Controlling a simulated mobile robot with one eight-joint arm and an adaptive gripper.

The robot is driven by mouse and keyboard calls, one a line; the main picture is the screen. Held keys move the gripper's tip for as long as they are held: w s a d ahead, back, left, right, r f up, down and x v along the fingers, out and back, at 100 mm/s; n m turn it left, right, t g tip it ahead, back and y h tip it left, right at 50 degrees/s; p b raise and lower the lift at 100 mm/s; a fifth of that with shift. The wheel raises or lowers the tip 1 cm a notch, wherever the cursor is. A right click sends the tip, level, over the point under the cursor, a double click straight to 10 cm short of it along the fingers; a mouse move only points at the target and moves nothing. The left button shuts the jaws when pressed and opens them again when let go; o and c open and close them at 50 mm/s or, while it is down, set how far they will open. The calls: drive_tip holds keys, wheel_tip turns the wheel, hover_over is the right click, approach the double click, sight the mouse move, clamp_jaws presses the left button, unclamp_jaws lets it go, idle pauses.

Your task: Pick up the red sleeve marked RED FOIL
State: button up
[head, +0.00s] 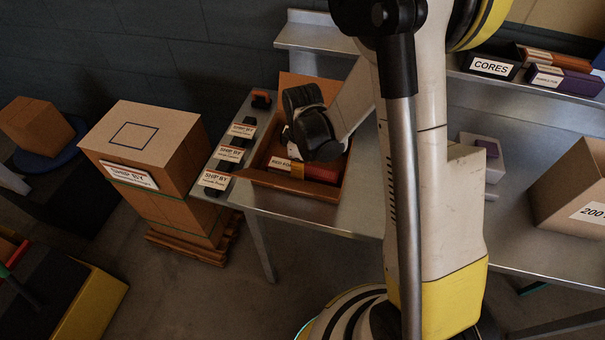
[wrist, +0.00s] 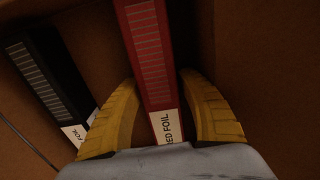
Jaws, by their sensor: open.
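In the head view my gripper (head: 297,170) is inside the box, mostly hidden by the wrist.
A black sleeve (wrist: 48,85) with a label ending in "FOIL" lies left of the red one. The box walls stand close around. Several "SHIP BY" tags (head: 229,153) lie left of the box. A "200" carton (head: 575,185) stands right on the metal bench (head: 360,208).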

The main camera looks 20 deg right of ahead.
drive_tip(key=c, duration=0.9)
drive_tip(key=shift+o, duration=0.2)
drive_tip(key=shift+r, duration=0.1)
